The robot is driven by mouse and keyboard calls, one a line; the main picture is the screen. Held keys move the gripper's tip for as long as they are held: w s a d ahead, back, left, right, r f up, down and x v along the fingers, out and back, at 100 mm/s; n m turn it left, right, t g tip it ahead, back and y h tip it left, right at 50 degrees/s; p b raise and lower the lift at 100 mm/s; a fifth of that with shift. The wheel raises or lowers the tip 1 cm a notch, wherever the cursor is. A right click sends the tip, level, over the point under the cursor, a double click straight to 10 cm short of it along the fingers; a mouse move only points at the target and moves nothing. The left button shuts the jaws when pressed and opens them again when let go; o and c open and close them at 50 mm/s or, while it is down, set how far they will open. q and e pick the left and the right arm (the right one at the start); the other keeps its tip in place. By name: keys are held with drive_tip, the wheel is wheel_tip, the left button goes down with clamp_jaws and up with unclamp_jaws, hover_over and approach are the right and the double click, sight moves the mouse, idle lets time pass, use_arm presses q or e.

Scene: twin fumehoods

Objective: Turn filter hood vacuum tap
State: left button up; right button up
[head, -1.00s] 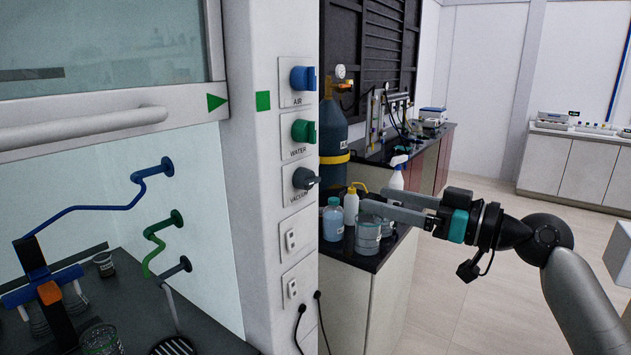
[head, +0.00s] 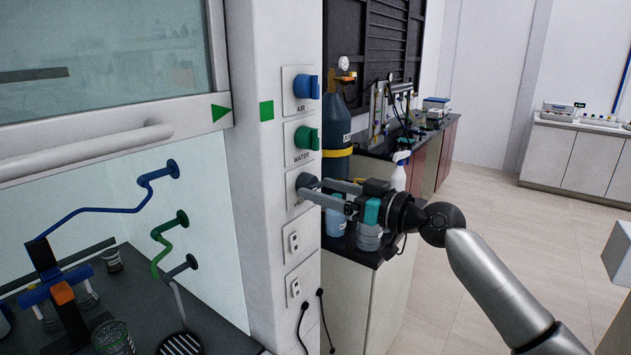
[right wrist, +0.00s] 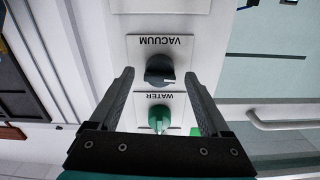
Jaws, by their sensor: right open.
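The dark grey vacuum tap (head: 305,181) is the lowest of three taps on the hood's white side post. It is partly hidden by my fingers in the head view. In the right wrist view, the tap (right wrist: 158,68) appears upside down, with its label VACUUM, between my fingertips. My right gripper (head: 310,188) is open, with its fingers pointing at the post and one to each side of the tap. I cannot tell whether they touch it. The right wrist view also shows both fingers (right wrist: 159,73). My left gripper is not in view.
The green water tap (head: 306,138) and blue air tap (head: 306,87) sit above on the same post. Power sockets (head: 294,242) are below. Behind my right gripper, a bench holds bottles and a spray bottle (head: 399,172). Open floor lies to the right.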

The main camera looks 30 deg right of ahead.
drive_tip(key=shift+x, duration=1.1)
clamp_jaws()
